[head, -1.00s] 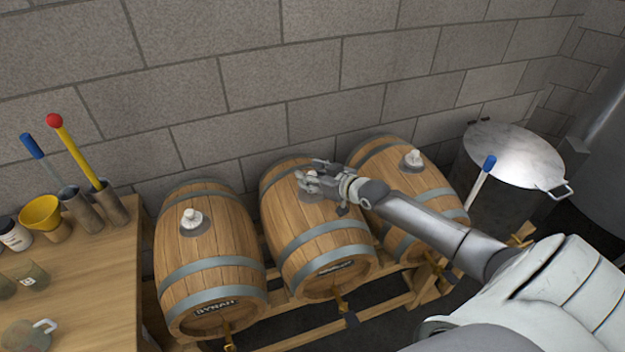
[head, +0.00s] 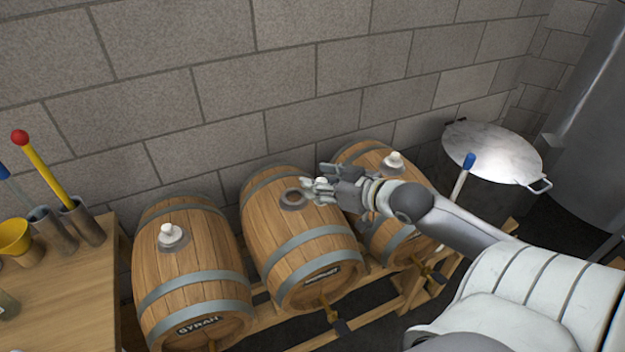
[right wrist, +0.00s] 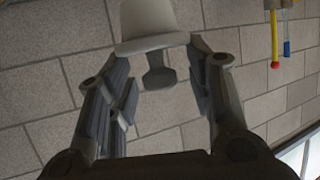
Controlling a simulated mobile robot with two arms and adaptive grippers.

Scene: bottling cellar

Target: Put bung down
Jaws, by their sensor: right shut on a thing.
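My right gripper (head: 322,184) is shut on a white bung, just right of the middle barrel's bung hole and above the barrel. In the right wrist view the bung (right wrist: 148,22) sits at the tips of the two fingers, its pale wide part and a narrower grey knob showing. The middle barrel (head: 305,232) has an open, dark bung hole (head: 293,198) with a grey ring around it. The left barrel (head: 195,262) has a white bung (head: 171,235) seated on top. The right barrel (head: 366,157) also has a white bung (head: 393,162) on top. My left gripper is out of view.
A wooden table (head: 75,300) at the left holds metal tubes with a red-knobbed yellow rod (head: 45,170) and a yellow cup (head: 14,238). A lidded metal pot (head: 495,152) stands at the right. A block wall is behind the barrels; the barrels rest on a wooden rack.

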